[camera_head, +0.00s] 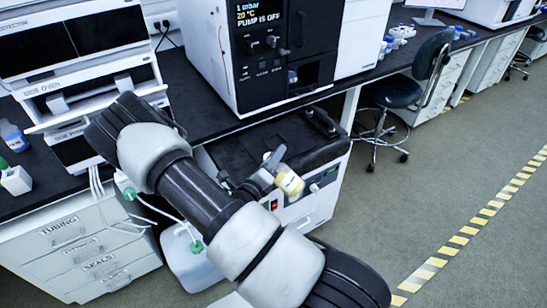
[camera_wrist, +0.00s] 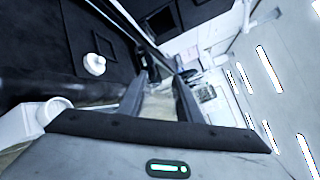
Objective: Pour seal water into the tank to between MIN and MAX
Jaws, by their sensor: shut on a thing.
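My gripper (camera_wrist: 160,85) is shut on a pale translucent vessel (camera_wrist: 158,106), which fills the gap between its fingers in the wrist view. In the head view my arm reaches over the pump unit under the bench, and a vessel with a yellowish part (camera_head: 290,181) shows tilted beside the gripper. The pump unit (camera_head: 318,154) has a black top and a white front. A small white knob or cap (camera_wrist: 95,63) sits on a black surface in the wrist view. The tank's MIN and MAX marks and any water level cannot be made out.
An instrument (camera_head: 270,60) reading "PUMP IS OFF" stands on the black bench. A white jug (camera_head: 188,262) with tubing stands on the floor behind my arm. Labelled drawers (camera_head: 75,245) are at left. A chair (camera_head: 400,90) stands at right; the floor there is open.

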